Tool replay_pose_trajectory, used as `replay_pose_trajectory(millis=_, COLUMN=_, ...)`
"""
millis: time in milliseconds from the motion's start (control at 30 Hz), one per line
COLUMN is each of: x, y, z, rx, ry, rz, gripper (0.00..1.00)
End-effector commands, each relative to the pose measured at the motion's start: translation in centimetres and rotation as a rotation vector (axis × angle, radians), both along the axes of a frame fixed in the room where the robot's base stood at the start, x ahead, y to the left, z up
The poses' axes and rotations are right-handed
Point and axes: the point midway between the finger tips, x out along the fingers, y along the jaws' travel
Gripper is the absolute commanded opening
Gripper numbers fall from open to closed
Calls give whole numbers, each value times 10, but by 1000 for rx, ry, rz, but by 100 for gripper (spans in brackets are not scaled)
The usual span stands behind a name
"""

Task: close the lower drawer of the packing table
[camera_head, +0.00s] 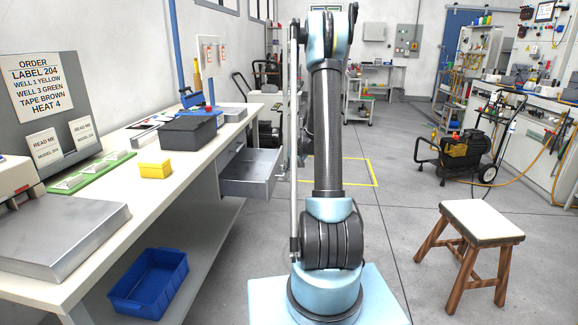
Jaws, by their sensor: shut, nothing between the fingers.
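The packing table (108,185) runs along the left side of the picture. A grey metal drawer (248,187) under its far part is pulled out to the right, and its inside shows empty where I can see it. This open drawer looks like the lower one; a closed front (231,156) seems to sit above it, partly hidden in shadow. My arm stands upright in the middle of the picture, to the right of the drawer. My gripper is not visible; the arm's end is out of frame or hidden behind its own links.
A blue bin (150,283) is under the table. A yellow box (155,170) and dark grey box (187,131) stand on top. A wooden stool (468,240) and compressor (455,155) stand at right. Floor between arm and stool is clear.

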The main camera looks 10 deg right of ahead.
Motion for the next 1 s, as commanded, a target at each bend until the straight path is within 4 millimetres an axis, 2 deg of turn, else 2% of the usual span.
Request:
replay_pose_trajectory(millis=267, x=19, y=13, z=-31, rx=-1, ry=-1, rz=2, gripper=0)
replay_pose_trajectory(millis=400, x=24, y=32, z=-30, rx=-1, ry=0, rz=3, gripper=0)
replay_pose_trajectory(millis=600, x=30, y=47, z=-30, rx=-2, ry=0, rz=1, gripper=0)
replay_pose_trajectory(millis=1000, x=31, y=50, z=-30, rx=-1, ry=-1, rz=-1, gripper=0)
